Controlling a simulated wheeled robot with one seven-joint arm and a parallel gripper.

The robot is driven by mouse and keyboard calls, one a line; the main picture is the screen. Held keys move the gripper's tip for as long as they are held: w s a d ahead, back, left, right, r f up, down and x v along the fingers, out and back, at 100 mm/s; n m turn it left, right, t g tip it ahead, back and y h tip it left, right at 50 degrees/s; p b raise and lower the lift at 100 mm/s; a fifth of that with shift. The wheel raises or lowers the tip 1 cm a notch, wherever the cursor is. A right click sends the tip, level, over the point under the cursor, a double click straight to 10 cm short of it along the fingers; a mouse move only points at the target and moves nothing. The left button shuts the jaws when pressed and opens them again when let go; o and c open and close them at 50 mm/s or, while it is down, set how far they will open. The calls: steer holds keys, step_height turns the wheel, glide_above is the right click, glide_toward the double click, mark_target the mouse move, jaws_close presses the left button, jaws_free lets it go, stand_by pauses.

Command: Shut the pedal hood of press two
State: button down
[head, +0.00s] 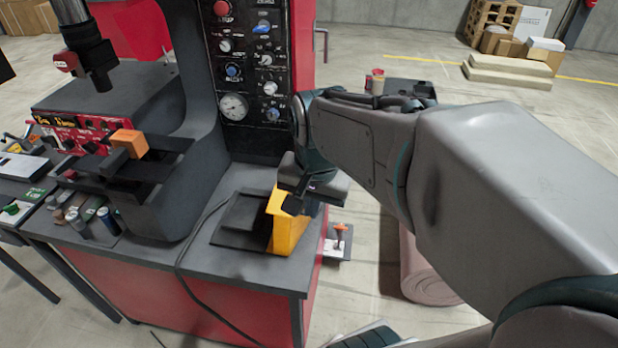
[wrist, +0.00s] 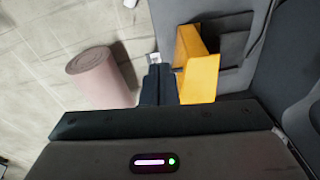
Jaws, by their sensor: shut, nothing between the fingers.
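The yellow pedal hood (head: 287,228) stands raised on edge at the right side of the press's dark ledge. It also shows in the wrist view (wrist: 199,78). The dark pedal plate (head: 243,212) lies uncovered to its left. My gripper (head: 294,207) is shut and empty, close against the hood's upper right side. In the wrist view its narrow fingers (wrist: 157,82) are just left of the hood; I cannot tell whether they touch it. The arm's end hides part of the hood's top in the head view.
A control panel (head: 245,75) with knobs and a gauge rises behind the ledge. A black cable (head: 183,250) runs down its left. An orange block (head: 130,142) sits on the press at left. A pink roll (head: 422,270) stands on the floor to the right.

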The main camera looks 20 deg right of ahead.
steer(key=w+d+f+m+g+b, duration=0.2)
steer(key=w+d+m, duration=0.3)
steer(key=m, duration=0.5)
steer(key=w+d+f+m+g+b, duration=0.1)
steer(key=w+d+f+m, duration=0.2)
steer(key=d+m, duration=0.45)
steer(key=w+a+f+m+p, duration=0.1)
steer(key=a+f, duration=0.3)
steer(key=f, duration=0.4)
steer(key=shift+w+f+m, duration=0.35)
steer(key=shift+w+m, duration=0.05)
steer(key=shift+m, duration=0.05)
steer(key=shift+p, duration=0.3)
